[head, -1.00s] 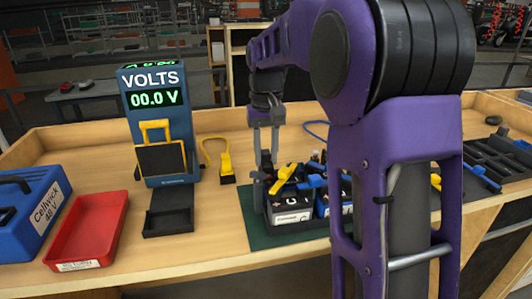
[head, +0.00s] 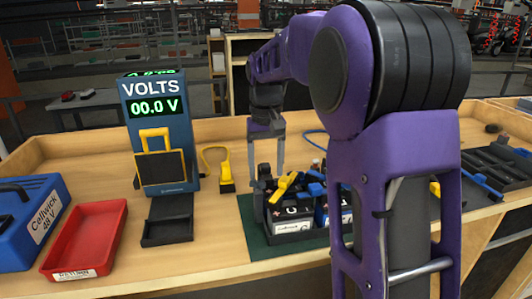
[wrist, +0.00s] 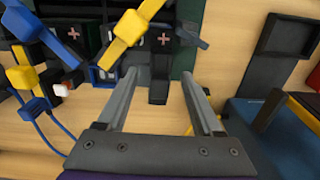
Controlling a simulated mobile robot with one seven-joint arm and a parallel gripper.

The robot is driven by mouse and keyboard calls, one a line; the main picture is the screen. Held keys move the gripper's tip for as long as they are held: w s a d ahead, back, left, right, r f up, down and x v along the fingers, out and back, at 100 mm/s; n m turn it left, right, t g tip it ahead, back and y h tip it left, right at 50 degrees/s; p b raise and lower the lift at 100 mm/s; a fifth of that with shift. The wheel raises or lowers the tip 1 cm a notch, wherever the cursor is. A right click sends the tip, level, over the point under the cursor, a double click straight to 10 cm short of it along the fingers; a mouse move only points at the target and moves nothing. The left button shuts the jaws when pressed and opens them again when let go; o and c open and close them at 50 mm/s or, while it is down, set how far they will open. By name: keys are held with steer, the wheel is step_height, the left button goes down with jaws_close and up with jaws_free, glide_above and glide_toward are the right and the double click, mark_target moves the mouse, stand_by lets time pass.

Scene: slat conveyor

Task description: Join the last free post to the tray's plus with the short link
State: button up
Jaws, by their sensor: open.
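The black battery tray (head: 292,239) stands on a green mat (head: 258,238) and holds dark and blue battery blocks. A yellow link (head: 284,186) lies across the top of the blocks. In the wrist view, yellow links (wrist: 124,36) and a blue piece (wrist: 32,28) show beside reddish plus marks on dark blocks. My gripper (head: 267,178) is over the tray's left end, open. In the wrist view, a black post-like part (wrist: 160,82) lies between the spread fingers of my gripper (wrist: 158,80), with gaps on both sides. I cannot tell which piece is the short link.
A voltmeter (head: 153,108) reads 00.0 V, with a black holder (head: 168,232) before it. A red return tray (head: 86,240) and blue Cellwick case (head: 32,222) are at left. A yellow-ended lead (head: 226,175) lies left of the tray.

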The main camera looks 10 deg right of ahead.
step_height(320, 180, up, 17)
steer(key=p, duration=0.4)
steer(key=shift+r, duration=0.1)
